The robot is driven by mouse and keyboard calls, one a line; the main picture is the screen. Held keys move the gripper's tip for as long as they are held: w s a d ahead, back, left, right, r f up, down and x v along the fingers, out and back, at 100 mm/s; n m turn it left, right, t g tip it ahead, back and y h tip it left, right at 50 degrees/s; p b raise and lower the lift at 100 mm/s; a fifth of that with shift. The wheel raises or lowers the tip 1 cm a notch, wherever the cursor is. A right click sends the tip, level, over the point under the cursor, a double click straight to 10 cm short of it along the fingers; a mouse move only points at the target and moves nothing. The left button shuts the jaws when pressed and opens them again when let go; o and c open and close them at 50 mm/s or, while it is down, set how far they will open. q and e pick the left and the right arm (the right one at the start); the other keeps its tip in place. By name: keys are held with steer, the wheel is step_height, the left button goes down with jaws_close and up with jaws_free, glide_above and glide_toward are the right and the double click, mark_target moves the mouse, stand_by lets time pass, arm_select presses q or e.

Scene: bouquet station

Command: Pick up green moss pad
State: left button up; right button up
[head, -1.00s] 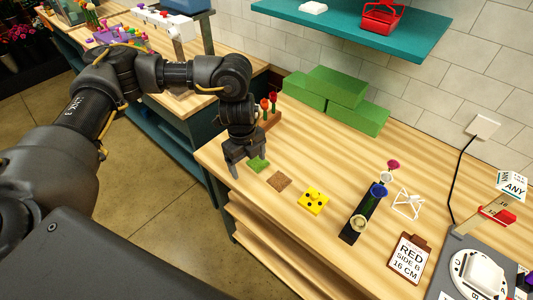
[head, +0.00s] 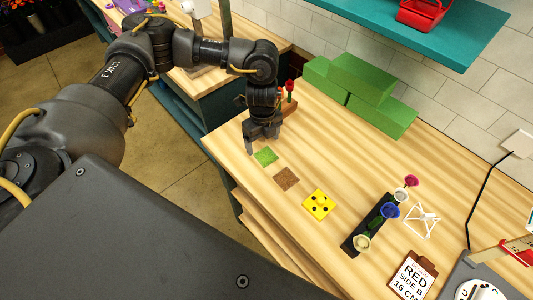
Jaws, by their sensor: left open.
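The green moss pad (head: 265,156) is a small flat green square lying on the wooden table near its left edge. My left gripper (head: 262,146) points down just behind the pad. Its fingers are apart and nothing shows between them. The pad lies in front of the fingers in the picture; whether they touch it I cannot tell. My right gripper is out of view.
A brown square pad (head: 286,177) and a yellow pad with dark holes (head: 319,204) lie to the right of the moss. Green foam blocks (head: 361,78) and red flowers (head: 289,86) are behind.

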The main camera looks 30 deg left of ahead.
mark_target(265, 153)
arm_select(q)
steer(key=shift+a+f, duration=0.1)
steer(key=shift+f, duration=0.1)
steer(key=shift+s+f+p, duration=0.1)
steer(key=shift+f+p, duration=0.1)
steer(key=shift+p, duration=0.15)
steer(key=f, duration=0.1)
steer(key=f+p, duration=0.1)
steer(key=f, duration=0.1)
steer(key=shift+w+d+f+p, duration=0.2)
steer(key=shift+d+f+p, duration=0.1)
steer(key=shift+d+p, duration=0.1)
steer(key=shift+f, duration=0.6)
steer(key=c, duration=0.9)
steer(key=shift+c, duration=0.8)
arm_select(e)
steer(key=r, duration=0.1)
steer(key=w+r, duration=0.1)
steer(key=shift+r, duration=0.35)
